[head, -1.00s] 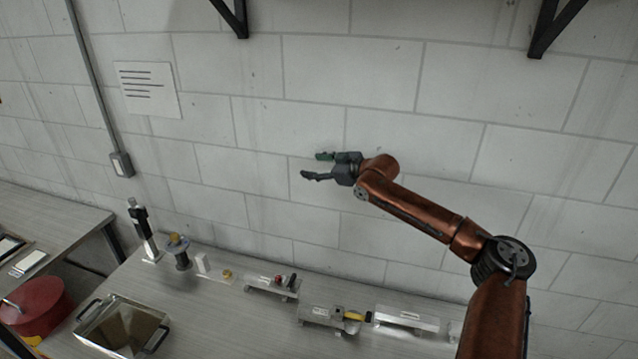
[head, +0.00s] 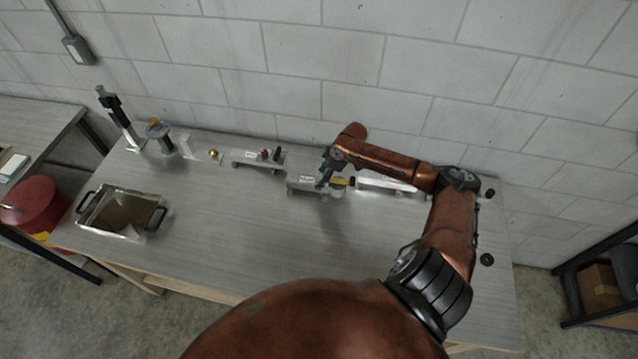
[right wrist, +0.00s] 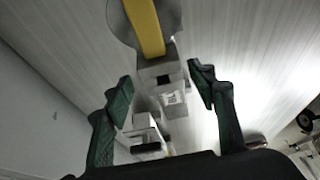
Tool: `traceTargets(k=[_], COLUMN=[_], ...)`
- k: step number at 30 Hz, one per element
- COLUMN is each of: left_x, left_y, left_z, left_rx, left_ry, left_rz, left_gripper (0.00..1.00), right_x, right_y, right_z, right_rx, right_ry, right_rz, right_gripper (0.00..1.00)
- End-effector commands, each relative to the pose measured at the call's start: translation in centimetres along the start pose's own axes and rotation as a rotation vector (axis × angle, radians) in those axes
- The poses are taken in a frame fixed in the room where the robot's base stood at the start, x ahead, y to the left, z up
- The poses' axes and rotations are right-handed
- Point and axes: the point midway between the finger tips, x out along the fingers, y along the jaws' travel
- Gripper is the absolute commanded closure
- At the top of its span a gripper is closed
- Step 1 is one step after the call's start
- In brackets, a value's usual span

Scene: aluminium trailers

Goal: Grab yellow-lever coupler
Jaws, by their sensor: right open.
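The yellow-lever coupler (head: 340,182) lies near the back of the workbench, right of centre in the head view. Its yellow lever shows partly behind my right gripper (head: 327,172). In the right wrist view the coupler (right wrist: 150,30) is a grey metal piece with a wide yellow lever, beyond the fingertips and at the top of the picture. My right gripper (right wrist: 160,88) is open there, with its green-padded fingers apart on either side and nothing held. Whether a finger touches the coupler cannot be told. My left gripper is out of view.
The workbench (head: 250,225) has clear room in front. A metal tray with handles (head: 85,208) stands at left. A black-and-silver post (head: 118,118), a gold ball (head: 213,154) and a bracket with red parts (head: 258,160) line the back. A white-grey wall rises behind.

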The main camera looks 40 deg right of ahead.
Motion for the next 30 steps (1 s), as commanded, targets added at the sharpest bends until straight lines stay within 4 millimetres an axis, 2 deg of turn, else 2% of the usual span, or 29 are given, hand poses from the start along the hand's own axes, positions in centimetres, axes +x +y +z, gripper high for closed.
traceTargets(k=[3,8,17,30], left_x=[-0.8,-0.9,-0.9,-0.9], left_y=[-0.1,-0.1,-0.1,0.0], left_z=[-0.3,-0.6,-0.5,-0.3], left_rx=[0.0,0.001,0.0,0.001], left_ry=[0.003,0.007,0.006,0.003], left_rz=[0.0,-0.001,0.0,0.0], left_gripper=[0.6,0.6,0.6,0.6], right_x=[1.7,3.5,3.9,3.8], right_y=[-0.6,-0.5,-0.4,-0.4], right_z=[-0.3,-0.1,0.1,0.1], right_rx=[0.001,0.005,0.004,0.005], right_ry=[0.001,0.001,0.0,0.0], right_rz=[-0.003,-0.001,0.002,0.002], right_gripper=[0.48,0.48,0.48,0.79])
